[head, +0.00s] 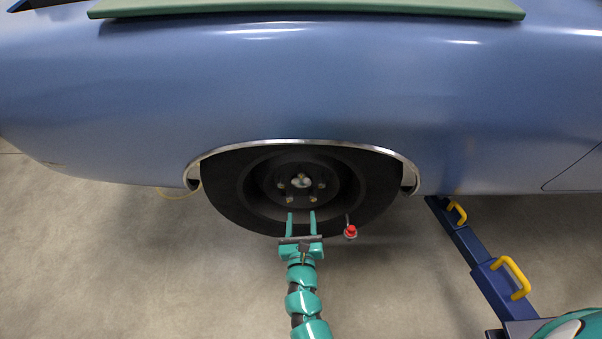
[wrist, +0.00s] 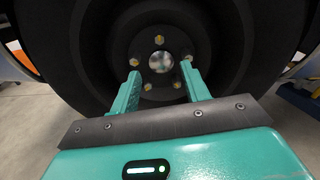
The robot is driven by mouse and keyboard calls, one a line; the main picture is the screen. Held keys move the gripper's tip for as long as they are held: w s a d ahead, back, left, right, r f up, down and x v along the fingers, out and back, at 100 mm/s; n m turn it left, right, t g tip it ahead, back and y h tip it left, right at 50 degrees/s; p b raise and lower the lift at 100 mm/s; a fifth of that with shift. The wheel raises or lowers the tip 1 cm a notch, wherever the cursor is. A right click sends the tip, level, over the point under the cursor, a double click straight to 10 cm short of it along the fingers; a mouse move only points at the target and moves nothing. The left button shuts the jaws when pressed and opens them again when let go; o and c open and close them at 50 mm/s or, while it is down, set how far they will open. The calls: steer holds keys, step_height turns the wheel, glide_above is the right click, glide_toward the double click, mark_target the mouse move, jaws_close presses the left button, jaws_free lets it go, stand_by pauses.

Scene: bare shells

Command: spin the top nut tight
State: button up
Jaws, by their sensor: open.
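The top nut (wrist: 158,40) is a small gold hex nut above the shiny round hub centre (wrist: 158,62) in the wrist view. Several like nuts ring the hub on the dark wheel (wrist: 205,95). In the head view the hub (head: 302,182) sits in the wheel under the arch, and I cannot clearly make out the top nut there. My teal gripper (head: 301,214) is open and empty, its two fingers pointing at the lower part of the wheel. In the wrist view its fingertips (wrist: 161,72) lie either side of the hub, below the top nut. Whether they touch the wheel is unclear.
The blue car body (head: 300,90) overhangs the wheel, with a chrome arch trim (head: 300,142) and a green pad (head: 300,10) above. A small red-topped object (head: 350,232) is right of my gripper. A blue frame with yellow handles (head: 511,278) stands right. The left floor looks mostly clear.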

mark_target(301, 177)
steer(key=w, duration=1.7)
steer(key=shift+b, duration=0.35)
steer(key=shift+s, duration=0.1)
steer(key=c, duration=1)
